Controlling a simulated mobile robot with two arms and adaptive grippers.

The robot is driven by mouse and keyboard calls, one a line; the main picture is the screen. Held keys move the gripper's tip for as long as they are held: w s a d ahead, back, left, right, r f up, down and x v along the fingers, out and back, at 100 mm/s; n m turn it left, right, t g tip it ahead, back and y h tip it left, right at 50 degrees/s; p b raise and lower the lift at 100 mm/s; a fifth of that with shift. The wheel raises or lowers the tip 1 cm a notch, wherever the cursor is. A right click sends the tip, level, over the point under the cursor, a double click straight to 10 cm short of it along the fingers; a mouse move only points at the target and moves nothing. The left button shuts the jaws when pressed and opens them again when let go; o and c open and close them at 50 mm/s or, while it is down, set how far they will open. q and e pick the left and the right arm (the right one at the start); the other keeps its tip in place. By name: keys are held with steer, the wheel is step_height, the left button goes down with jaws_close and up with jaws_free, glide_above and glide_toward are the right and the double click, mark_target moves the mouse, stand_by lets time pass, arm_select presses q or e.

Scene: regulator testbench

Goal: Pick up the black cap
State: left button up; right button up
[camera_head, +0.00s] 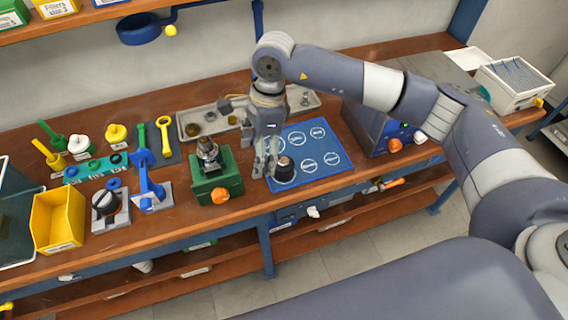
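A black cap-like piece (284,167) with a lighter lower rim stands on the left part of the blue mat (331,178), on one of its white-ringed spots. My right gripper (265,171) points down just left of this piece, close beside it. Its two fingers look apart with nothing seen between them. I cannot tell whether a finger touches the piece. Another black round piece (105,202) sits on a light plate at the left of the bench. My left gripper is not in view.
A green fixture (212,188) with an orange knob and a metal part on top stands left of the gripper. A grey tray (188,124) with small parts lies behind. A control box (385,129) stands right of the mat, and a yellow bin (58,219) far left.

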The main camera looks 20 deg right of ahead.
steer(key=w+d+h, duration=0.2)
steer(key=d, duration=0.3)
steer(key=p, duration=0.2)
glide_above(281, 161)
steer(key=f, duration=0.3)
steer(key=shift+a+f, duration=0.2)
steer(key=shift+f, duration=0.6)
steer(key=shift+d+f+p, duration=0.1)
steer(key=shift+f+p, duration=0.2)
steer(key=shift+p, duration=0.1)
step_height(281, 161, down, 4)
steer(key=shift+d+f+p, duration=0.1)
steer(key=shift+d+p, duration=0.05)
steer(key=shift+p, duration=1)
steer(key=shift+w+f, duration=0.1)
steer(key=shift+f, duration=0.1)
steer(key=c, duration=1.2)
